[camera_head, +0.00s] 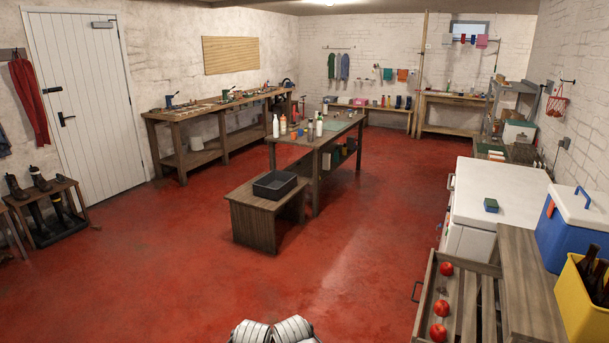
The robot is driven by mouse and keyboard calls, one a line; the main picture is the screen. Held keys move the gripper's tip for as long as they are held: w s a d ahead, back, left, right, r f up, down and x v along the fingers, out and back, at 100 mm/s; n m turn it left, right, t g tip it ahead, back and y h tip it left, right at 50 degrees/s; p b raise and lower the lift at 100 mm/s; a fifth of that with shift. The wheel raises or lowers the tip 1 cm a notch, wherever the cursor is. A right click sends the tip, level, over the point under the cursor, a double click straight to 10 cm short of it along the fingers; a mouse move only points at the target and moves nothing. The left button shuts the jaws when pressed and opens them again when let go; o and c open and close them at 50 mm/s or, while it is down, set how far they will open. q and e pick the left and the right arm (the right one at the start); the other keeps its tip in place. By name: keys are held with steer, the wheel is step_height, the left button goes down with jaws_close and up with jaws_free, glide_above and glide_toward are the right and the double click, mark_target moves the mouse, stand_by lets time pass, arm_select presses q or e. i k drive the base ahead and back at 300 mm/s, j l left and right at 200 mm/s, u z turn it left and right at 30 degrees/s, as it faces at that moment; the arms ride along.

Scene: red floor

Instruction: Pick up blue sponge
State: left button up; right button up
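A small block with blue sides and a green top, which looks like the blue sponge (491,205), lies on top of the white chest cabinet (510,184) at the right. It lies near the left part of that top, with clear white surface around it. Nothing touches it. Neither my left nor my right gripper is in view. Only pale ribbed parts, seemingly my own, show at the bottom centre edge, far from the sponge.
A blue cooler (574,228) and a yellow crate (585,303) of bottles stand right of the cabinet. A slatted drawer (463,308) with red apples stands open before it. A low bench (262,215) with a black tray (275,184) stands mid-room. Red floor between is clear.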

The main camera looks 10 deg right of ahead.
mark_target(491, 204)
steer(key=i+j+u, duration=0.1)
steer(key=i+u, duration=0.25)
steer(key=i, duration=0.9)
steer(key=i+l+z, duration=0.1)
steer(key=i+z, duration=0.25)
steer(key=i, duration=0.15)
steer(key=i+z, duration=0.35)
steer(key=i, duration=0.15)
steer(key=i+j+z, duration=0.15)
steer(key=i+z, duration=0.2)
steer(key=i, duration=0.15)
steer(key=i+j+z, duration=0.35)
steer(key=i+z, duration=0.6)
steer(key=z, duration=0.25)
steer(key=i+j+z, duration=0.2)
steer(key=z, duration=0.2)
steer(key=i+j+z, duration=0.25)
steer(key=z, duration=0.15)
steer(key=i+j+z, duration=0.2)
steer(key=j+z, duration=0.2)
steer(key=i+j+z, duration=0.45)
steer(key=j+z, duration=0.2)
steer(key=i+j+z, duration=0.15)
steer(key=j+z, duration=0.2)
steer(key=i, duration=0.45)
